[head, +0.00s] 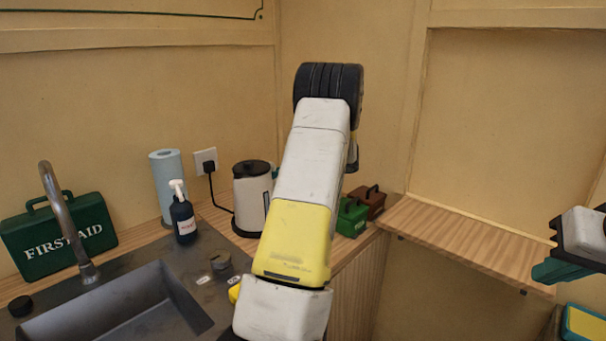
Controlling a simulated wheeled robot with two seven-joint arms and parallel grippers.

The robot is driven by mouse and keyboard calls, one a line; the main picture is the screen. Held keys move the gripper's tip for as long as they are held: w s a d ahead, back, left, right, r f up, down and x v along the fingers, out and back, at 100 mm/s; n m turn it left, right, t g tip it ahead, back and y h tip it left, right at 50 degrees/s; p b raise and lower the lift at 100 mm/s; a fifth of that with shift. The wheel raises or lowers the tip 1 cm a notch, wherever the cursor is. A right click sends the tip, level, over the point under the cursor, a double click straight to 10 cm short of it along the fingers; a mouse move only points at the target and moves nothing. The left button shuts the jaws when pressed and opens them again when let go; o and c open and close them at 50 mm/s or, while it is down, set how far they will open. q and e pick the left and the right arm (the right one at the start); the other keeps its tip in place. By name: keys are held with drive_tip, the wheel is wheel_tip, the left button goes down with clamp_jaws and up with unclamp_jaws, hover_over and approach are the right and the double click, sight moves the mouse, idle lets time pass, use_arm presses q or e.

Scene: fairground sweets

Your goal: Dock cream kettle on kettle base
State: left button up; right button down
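The cream kettle (248,196), with a black lid and a dark handle on its right, stands upright on the wooden counter. A thin dark strip at its foot looks like the kettle base (242,232), with a black cord running to the wall socket. I cannot tell whether the kettle is fully seated. My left arm rises through the middle in front of the kettle's right side; its gripper is hidden. My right arm's end (566,250) is at the right edge, partly cut off, with dark and teal parts; its opening is unclear.
A soap bottle (183,217), paper roll (168,182), first aid case (62,240) and sink (125,318) with a tall tap (68,225) are left of the kettle. Green (351,219) and brown (371,202) boxes stand right. The wooden shelf (465,240) is clear.

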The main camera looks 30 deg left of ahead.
use_arm(q)
drive_tip(key=v, duration=0.8)
drive_tip(key=shift+d, duration=0.15)
idle(0.6)
